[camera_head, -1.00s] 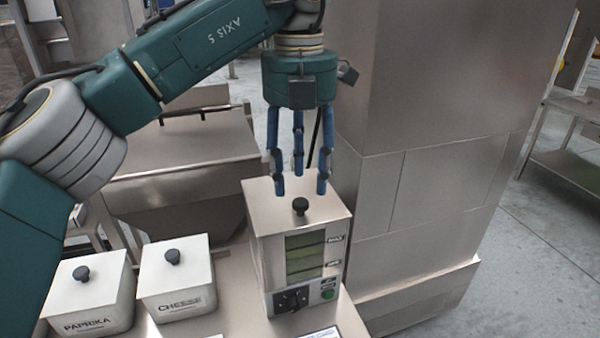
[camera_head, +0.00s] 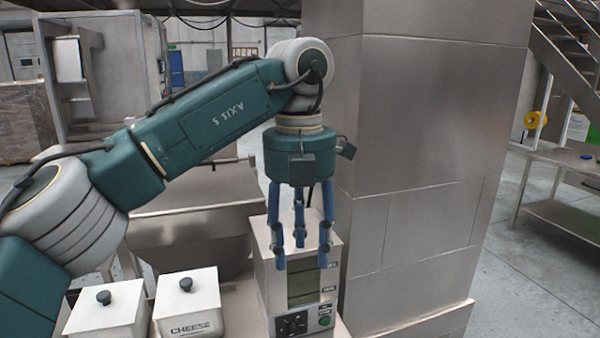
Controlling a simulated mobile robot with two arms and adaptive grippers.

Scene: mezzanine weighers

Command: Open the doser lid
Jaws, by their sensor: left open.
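The doser (camera_head: 268,295) is a box-shaped metal unit with a level window, a dial and a green button on its front. Its flat lid (camera_head: 314,228) is on top and looks closed. The lid's black knob is hidden behind my fingers. My left gripper (camera_head: 300,253) points straight down over the lid, its blue fingers open and spread around where the knob stands. Its fingertips overlap the top of the doser's front in the picture. I cannot tell whether they touch anything. My right gripper is not in view.
Two white lidded boxes with dark knobs stand left of the doser: a cheese box (camera_head: 188,300) and another box (camera_head: 105,312). A metal hopper (camera_head: 190,235) is behind. A tall steel cabinet (camera_head: 415,150) stands close on the right. A side table (camera_head: 570,160) is farther right.

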